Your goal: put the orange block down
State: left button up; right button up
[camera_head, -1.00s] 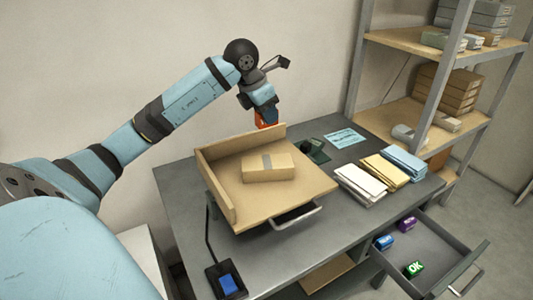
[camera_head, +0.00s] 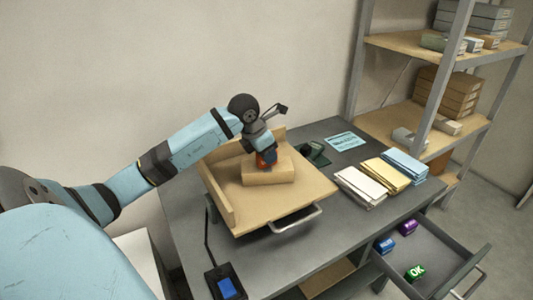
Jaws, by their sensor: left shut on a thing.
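The orange block (camera_head: 260,165) shows only in part, as a small orange-red patch between the fingers of my left gripper (camera_head: 266,160). The gripper is shut on it and points down at the top of a tan cardboard box (camera_head: 270,177). The box lies in a wooden tray (camera_head: 228,207) on the grey table. The block is at or just above the box; I cannot tell whether they touch. The fingers hide much of the block. My right gripper is not in view.
An open drawer (camera_head: 440,246) holds purple, blue and green blocks. White, yellow and blue envelope stacks (camera_head: 383,175) lie right of the tray, with a dark green item (camera_head: 315,153) behind. A blue-padded device (camera_head: 227,287) is at the front. Shelves (camera_head: 440,118) stand at right.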

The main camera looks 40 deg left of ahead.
pick_arm(q)
jog(key=shift+f, duration=0.1)
jog(key=shift+f, duration=0.15)
jog(key=o, duration=0.9)
jog(key=shift+r, duration=0.2)
jog(key=shift+r, duration=0.25)
jog(key=v, duration=1.1)
jog(key=shift+s+a+r, duration=0.1)
jog(key=shift+s+r, duration=0.15)
jog(key=shift+r, duration=0.05)
jog(key=shift+f, duration=0.1)
